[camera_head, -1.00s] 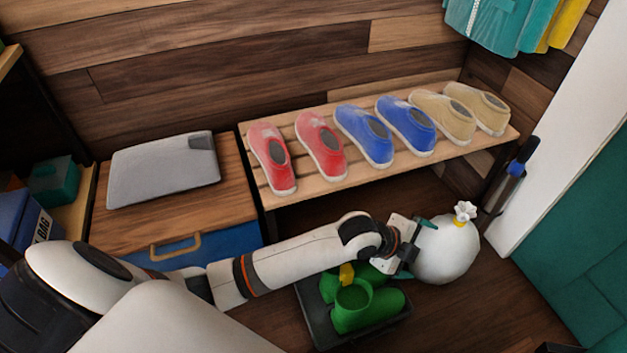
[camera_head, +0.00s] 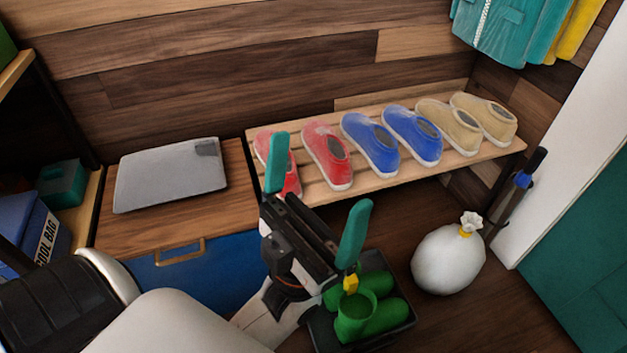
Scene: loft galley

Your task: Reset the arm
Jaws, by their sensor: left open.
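My left gripper (camera_head: 316,198) is raised in the middle of the head view. Its two teal fingers are spread wide apart with nothing between them. It stands in front of the slatted shoe rack (camera_head: 383,186) and hides part of the leftmost red shoe (camera_head: 290,180). My left arm comes in from the lower left, and part of it is hidden behind a pale part of my own body. My right gripper does not show.
Red, blue (camera_head: 370,143) and tan (camera_head: 447,126) shoes stand on the rack. Green boots (camera_head: 375,310) lie in a dark tray (camera_head: 402,327) close to my gripper. A tied white bag (camera_head: 447,260) sits on the floor at right. A grey case (camera_head: 170,175) lies on the wooden-topped cabinet (camera_head: 235,213).

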